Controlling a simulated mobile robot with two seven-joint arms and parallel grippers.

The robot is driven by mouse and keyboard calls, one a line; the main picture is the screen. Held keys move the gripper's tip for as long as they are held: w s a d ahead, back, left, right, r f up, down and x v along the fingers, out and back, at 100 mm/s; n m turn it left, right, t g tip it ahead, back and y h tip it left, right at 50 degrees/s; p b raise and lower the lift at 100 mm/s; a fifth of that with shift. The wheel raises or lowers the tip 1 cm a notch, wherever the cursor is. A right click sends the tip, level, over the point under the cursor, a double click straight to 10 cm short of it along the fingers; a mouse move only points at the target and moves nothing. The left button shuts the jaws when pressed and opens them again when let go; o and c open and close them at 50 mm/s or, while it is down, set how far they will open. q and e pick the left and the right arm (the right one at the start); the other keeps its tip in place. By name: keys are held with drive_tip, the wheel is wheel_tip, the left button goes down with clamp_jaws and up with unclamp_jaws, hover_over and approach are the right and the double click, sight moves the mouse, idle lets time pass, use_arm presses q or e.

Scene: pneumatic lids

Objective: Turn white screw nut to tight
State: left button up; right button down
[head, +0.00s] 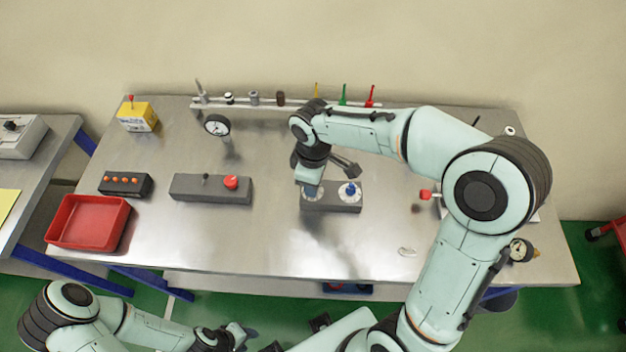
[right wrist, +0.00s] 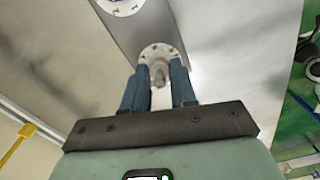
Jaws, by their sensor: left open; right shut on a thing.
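A grey block (head: 335,208) on the steel table carries two pale round dials. The right dial has a blue knob (head: 350,188). My right gripper (head: 309,189) points down over the left dial, and hides most of it in the head view. How tight the nut is cannot be seen. My left gripper (head: 236,336) is open and empty, low in front of the table.
A grey box with a red button (head: 231,183) and a gauge (head: 217,125) stand left of the block. A red tray (head: 88,222) is at the table's left edge. A rail (head: 235,102) with several fittings runs along the back.

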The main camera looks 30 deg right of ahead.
drive_tip(key=shift+w+r, duration=0.1)
drive_tip(key=c, duration=0.9)
unclamp_jaws()
use_arm(q)
drive_tip(key=shift+w+r+p, duration=0.85)
drive_tip(key=shift+w+r, duration=0.1)
drive_tip(key=shift+r, duration=0.25)
use_arm(e)
wheel_tip(320, 180, up, 13)
drive_tip(key=shift+r, duration=0.15)
